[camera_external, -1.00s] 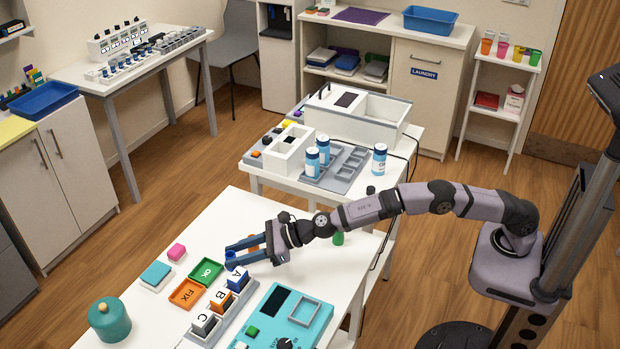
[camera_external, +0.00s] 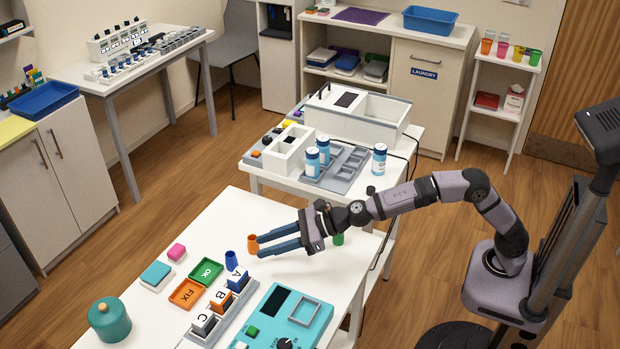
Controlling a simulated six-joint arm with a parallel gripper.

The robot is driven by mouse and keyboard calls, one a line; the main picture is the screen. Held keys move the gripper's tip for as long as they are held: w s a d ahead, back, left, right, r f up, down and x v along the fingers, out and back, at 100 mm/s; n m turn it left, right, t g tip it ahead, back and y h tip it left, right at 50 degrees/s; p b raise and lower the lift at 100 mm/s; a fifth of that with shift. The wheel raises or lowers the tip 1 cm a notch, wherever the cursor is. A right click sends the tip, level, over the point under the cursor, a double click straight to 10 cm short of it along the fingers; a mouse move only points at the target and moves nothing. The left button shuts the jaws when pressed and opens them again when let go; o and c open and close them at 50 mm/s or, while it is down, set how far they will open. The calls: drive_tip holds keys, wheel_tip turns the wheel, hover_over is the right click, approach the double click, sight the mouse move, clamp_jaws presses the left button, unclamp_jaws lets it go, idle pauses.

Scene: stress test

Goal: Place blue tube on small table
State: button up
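The blue tube (camera_external: 231,260) stands upright on the front white table (camera_external: 222,222), left of my gripper and near the green OK tray. My gripper (camera_external: 258,246) has its two blue fingers apart and points left. Its fingertips are at or just right of an orange tube (camera_external: 253,244); I cannot tell whether they touch it. The fingers are clear of the blue tube. A second white table (camera_external: 257,175) stands behind. The pictures do not tell which one is called small.
A green tube (camera_external: 338,239) stands just right of my gripper. The green OK tray (camera_external: 206,271), orange FIX tray (camera_external: 186,294), A-B-C rack (camera_external: 222,310) and turquoise device (camera_external: 290,320) lie in front. The back left of the front table is clear.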

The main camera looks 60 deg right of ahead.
drive_tip(key=shift+o, duration=0.4)
drive_tip(key=shift+s+d+r, duration=0.1)
drive_tip(key=shift+s+d, duration=0.1)
drive_tip(key=shift+s, duration=0.1)
